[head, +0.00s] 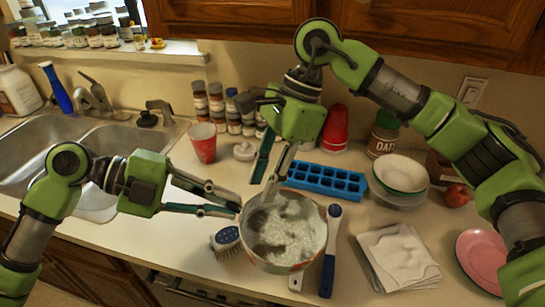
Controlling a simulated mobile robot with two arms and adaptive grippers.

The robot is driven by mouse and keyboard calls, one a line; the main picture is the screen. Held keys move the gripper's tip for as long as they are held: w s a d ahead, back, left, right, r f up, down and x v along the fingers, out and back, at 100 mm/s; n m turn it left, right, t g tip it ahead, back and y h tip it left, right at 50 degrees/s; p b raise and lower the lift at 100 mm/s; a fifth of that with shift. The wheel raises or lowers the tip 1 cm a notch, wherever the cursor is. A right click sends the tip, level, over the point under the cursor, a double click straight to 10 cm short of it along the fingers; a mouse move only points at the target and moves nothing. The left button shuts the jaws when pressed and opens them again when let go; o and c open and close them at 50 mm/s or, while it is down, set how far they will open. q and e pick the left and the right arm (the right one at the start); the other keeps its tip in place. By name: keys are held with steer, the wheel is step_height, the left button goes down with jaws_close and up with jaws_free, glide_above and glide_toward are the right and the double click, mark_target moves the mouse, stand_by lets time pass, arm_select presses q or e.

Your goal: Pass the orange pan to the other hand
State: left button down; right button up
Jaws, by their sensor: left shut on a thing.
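The orange pan (304,262) is in the middle front of the counter, with a speckled grey-white inside and an orange outer edge. My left gripper (238,206) comes in from the left and is shut on the pan's left rim. My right gripper (266,182) points down from above at the pan's back left rim. Its fingers are apart, with one tip close to the rim; I cannot tell whether it touches. No pan handle can be made out.
A blue ice tray (326,180) lies behind the pan. A brush (226,238) and a blue-handled tool (330,255) flank it. Folded cloths (397,255), stacked bowls (400,175) and a pink plate (482,258) are right. A red cup (203,142) stands behind; the sink (115,137) is left.

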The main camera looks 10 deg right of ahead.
mark_target(257, 198)
arm_select(q)
steer(key=shift+r, duration=0.1)
arm_select(e)
steer(key=shift+x, duration=2.8)
steer(key=shift+a+r, duration=0.1)
jaws_close()
arm_select(q)
steer(key=c, duration=1.9)
jaws_free()
arm_select(e)
steer(key=shift+r, duration=0.1)
arm_select(q)
steer(key=shift+s, duration=0.1)
arm_select(e)
steer(key=shift+w, duration=0.1)
arm_select(q)
steer(key=shift+d, duration=0.1)
